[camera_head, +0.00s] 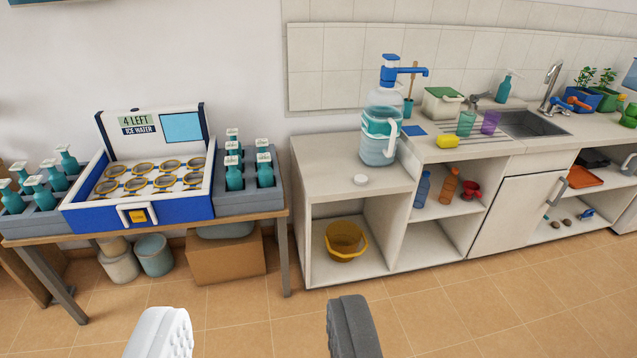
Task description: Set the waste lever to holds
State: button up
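My gripper (255,318) shows at the bottom of the view, with a white finger on the left and a dark grey finger on the right. The fingers are wide apart, with only tiled floor showing between them. The sink (536,124) is a dark basin set in the counter at the upper right, well away from my gripper.
A table (268,219) at left bears a blue-and-white box (180,211) and teal pump bottles. A water jug with a blue pump (381,150) stands on the counter (332,172). A yellow sponge (447,141) lies left of the sink. The floor (440,315) in front is clear.

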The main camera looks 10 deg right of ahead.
aim_at(474, 98)
jog(key=i, duration=1.25)
jog(key=z, duration=0.7)
jog(key=i, duration=1.55)
jog(key=z, duration=0.6)
